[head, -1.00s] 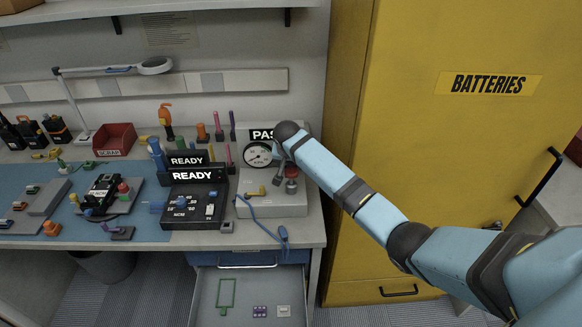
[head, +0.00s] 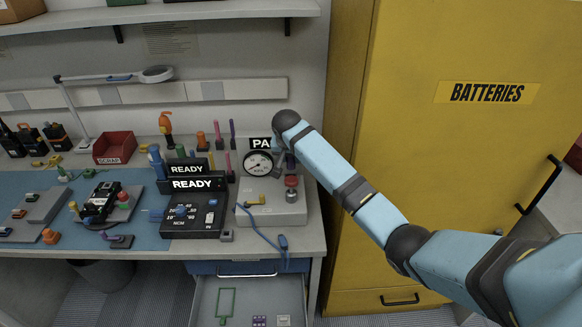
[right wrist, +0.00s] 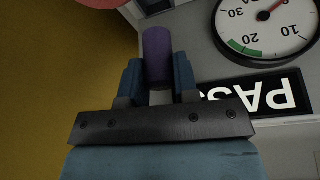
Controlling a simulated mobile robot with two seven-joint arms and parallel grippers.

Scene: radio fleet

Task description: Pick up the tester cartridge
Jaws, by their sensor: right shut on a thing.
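My right gripper (head: 284,162) is above the grey tester box (head: 262,213) at the right end of the bench, just right of its round gauge (head: 258,163). In the right wrist view its two blue fingers (right wrist: 157,82) are shut on a purple cylinder (right wrist: 157,55), which appears to be the tester cartridge. In the head view a small purple part (head: 291,159) shows beside the gripper, above the red knob (head: 291,182). The cartridge's far end is not clear. My left gripper is not in view.
The PASS sign (right wrist: 258,97) is close to the gripper. A yellow BATTERIES cabinet (head: 450,160) stands to the right. A black unit (head: 196,215) with a READY sign is left of the tester. An open drawer (head: 243,290) juts out below.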

